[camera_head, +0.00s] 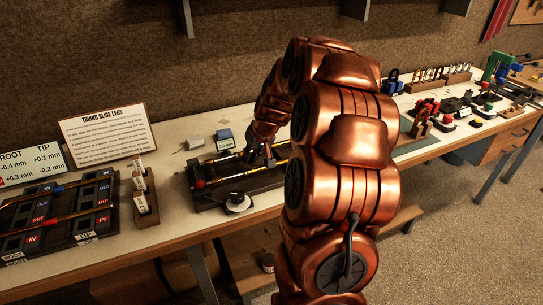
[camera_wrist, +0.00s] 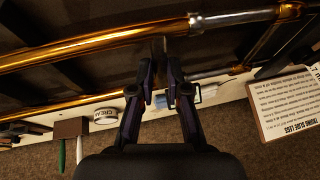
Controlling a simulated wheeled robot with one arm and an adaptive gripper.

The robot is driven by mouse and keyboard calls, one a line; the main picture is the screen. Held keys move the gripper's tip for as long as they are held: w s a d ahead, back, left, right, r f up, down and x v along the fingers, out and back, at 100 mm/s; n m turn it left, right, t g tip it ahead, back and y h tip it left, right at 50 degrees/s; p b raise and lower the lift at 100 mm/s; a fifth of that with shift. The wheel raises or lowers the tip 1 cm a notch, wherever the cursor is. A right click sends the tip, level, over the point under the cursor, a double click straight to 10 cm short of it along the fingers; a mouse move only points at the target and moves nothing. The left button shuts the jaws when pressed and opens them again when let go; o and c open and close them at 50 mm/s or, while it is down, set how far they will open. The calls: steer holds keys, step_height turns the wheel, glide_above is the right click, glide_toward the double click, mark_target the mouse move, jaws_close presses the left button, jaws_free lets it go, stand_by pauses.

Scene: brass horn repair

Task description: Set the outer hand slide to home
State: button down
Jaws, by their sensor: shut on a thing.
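The outer hand slide lies on a long black fixture (camera_head: 212,197) on the bench. It shows as brass tubes (camera_head: 228,177) running left to right in the head view. In the wrist view, the outer hand slide's gold tube (camera_wrist: 100,46) spans the top left, with a silver tube (camera_wrist: 238,17) continuing right. A second, parallel gold tube (camera_wrist: 60,107) lies below. My gripper (camera_wrist: 161,70) has a finger on each side of a short upright crosspiece (camera_wrist: 158,48) between the tubes and is shut on it. In the head view, my arm hides part of the fixture.
A black board with slide legs (camera_head: 60,212) and a labelled wooden rack (camera_head: 145,197) are at left. Tools fill the bench at right (camera_head: 440,115).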

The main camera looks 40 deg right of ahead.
steer(key=a, duration=0.2)
steer(key=w+a, duration=0.1)
steer(key=a, duration=0.1)
steer(key=w+a+b, duration=0.1)
steer(key=shift+a, duration=0.4)
steer(key=c, duration=1.2)
jaws_free()
steer(key=shift+a, duration=0.15)
steer(key=shift+o, duration=0.2)
steer(key=shift+r, duration=0.2)
steer(key=v, duration=1.1)
steer(key=shift+s+r, duration=0.2)
steer(key=shift+r, duration=0.05)
